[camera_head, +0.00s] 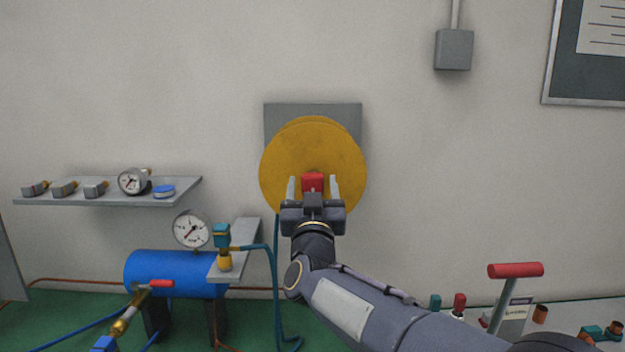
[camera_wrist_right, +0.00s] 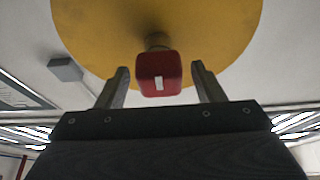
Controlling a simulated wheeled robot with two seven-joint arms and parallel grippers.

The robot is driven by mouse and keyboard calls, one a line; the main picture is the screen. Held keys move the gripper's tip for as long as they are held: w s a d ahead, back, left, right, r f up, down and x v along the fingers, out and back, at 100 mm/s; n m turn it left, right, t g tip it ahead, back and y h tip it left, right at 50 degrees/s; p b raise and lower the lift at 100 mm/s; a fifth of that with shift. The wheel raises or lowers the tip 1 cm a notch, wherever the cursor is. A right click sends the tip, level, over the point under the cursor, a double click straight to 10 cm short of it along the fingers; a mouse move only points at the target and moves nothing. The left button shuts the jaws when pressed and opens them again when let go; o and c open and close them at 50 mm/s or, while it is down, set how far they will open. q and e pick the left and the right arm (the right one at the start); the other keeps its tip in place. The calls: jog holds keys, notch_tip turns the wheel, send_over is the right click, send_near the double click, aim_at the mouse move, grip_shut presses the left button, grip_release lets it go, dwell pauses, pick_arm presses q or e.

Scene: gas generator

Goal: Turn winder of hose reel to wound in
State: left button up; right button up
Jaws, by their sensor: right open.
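The hose reel (camera_head: 312,150) is a round yellow disc on a grey plate (camera_head: 350,113) fixed to the wall. Its winder has a red block-shaped knob (camera_head: 313,182) in front of the disc. My right gripper (camera_head: 313,188) is open, with one finger on each side of the red knob and a gap on both sides. In the right wrist view the red knob (camera_wrist_right: 158,74) sits between the two fingertips (camera_wrist_right: 162,78), with the yellow disc (camera_wrist_right: 200,25) behind it. The hub behind the knob is mostly hidden. My left gripper is not in view.
A shelf (camera_head: 110,200) with a gauge and small parts is on the left wall. Below it stand a blue tank (camera_head: 175,274) with a gauge (camera_head: 191,229) and a blue hose (camera_head: 276,290). A red-handled lever (camera_head: 515,270) stands at the lower right. The wall around the reel is clear.

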jog(key=shift+w+r, duration=0.1)
jog(key=shift+w, duration=0.25)
jog(key=c, duration=1)
